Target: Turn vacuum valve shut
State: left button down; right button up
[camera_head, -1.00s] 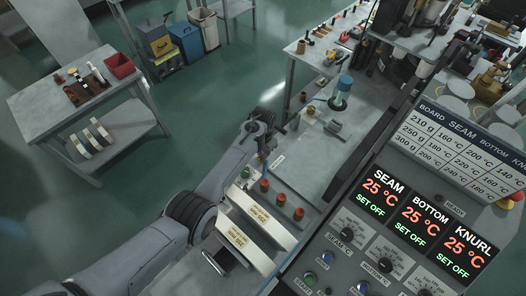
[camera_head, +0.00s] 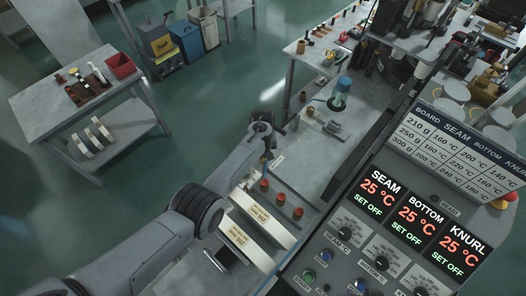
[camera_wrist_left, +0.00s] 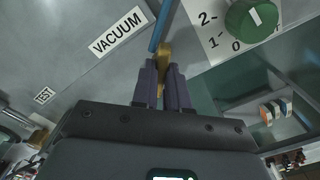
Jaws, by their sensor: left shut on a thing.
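The vacuum valve shows in the left wrist view as a brass piece (camera_wrist_left: 165,55) with a long blue lever (camera_wrist_left: 160,24) pointing up the picture. My left gripper (camera_wrist_left: 162,72) is shut on the valve, its dark fingers close together around the brass piece. A white VACUUM label (camera_wrist_left: 117,34) lies to its left. In the head view my left gripper (camera_head: 268,160) is small and partly hidden by my own wrist, beside the bench panel; the valve cannot be made out there. My right gripper is in neither view.
A green knob (camera_wrist_left: 250,19) with a number scale sits right of the valve. The control panel (camera_head: 410,215) stands at the right; a glass cylinder (camera_head: 341,92) stands farther back.

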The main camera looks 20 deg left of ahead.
pick_arm(q)
jog(key=n, duration=0.4)
jog(key=shift+n, duration=0.3)
jog(key=shift+n+b, duration=0.55)
jog(key=shift+n, duration=1.35)
jog(key=c, duration=1.1)
grip_release()
jog(key=shift+c, duration=0.2)
jog(key=shift+r, duration=0.1)
notch_tip(320, 180, up, 11)
jog(key=p, duration=0.3)
jog(key=shift+f, duration=0.2)
